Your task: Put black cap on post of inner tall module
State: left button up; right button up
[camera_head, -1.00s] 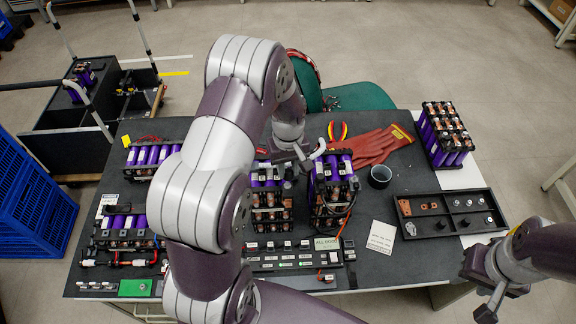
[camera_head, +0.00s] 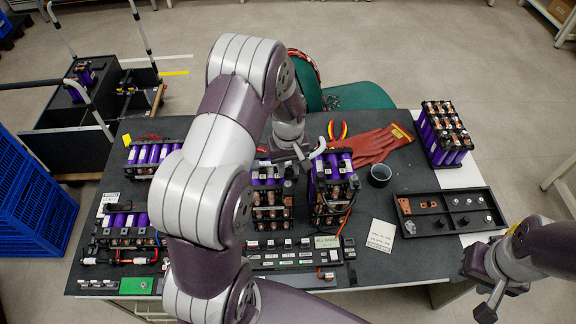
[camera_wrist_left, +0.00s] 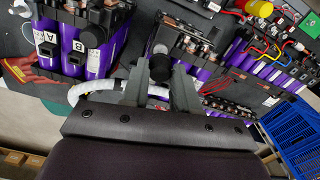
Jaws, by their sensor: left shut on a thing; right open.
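The inner tall module (camera_head: 270,205) and the outer tall module (camera_head: 333,190) stand side by side near the middle of the table, with purple cells and copper bars. In the left wrist view the inner module (camera_wrist_left: 190,55) is just beyond my fingers, and the outer module (camera_wrist_left: 85,45), labelled A and B, is at left. My left gripper (camera_wrist_left: 160,85) is shut on the round black cap (camera_wrist_left: 160,66), at the near end of the inner module. The post is not clearly visible, so contact with it cannot be told. My right gripper (camera_head: 488,306) is open and empty at lower right.
A black tray (camera_head: 425,235) with copper pieces and several small parts lies at right. Red gloves (camera_head: 372,146), a dark cup (camera_head: 380,175) and a white card (camera_head: 381,236) lie nearby. Another battery module (camera_head: 445,135) stands at the far right. My left arm hides part of the table.

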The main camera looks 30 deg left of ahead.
aim_at(288, 171)
dwell(0.4)
pick_arm(q)
jog(key=shift+f+b, duration=0.95)
jog(key=shift+f, duration=0.6)
jog(key=shift+f, duration=0.2)
jog(key=o, duration=0.9)
jog(key=shift+o, duration=0.2)
notch_tip(288, 171, up, 6)
jog(key=p, duration=0.5)
jog(key=shift+r, duration=0.15)
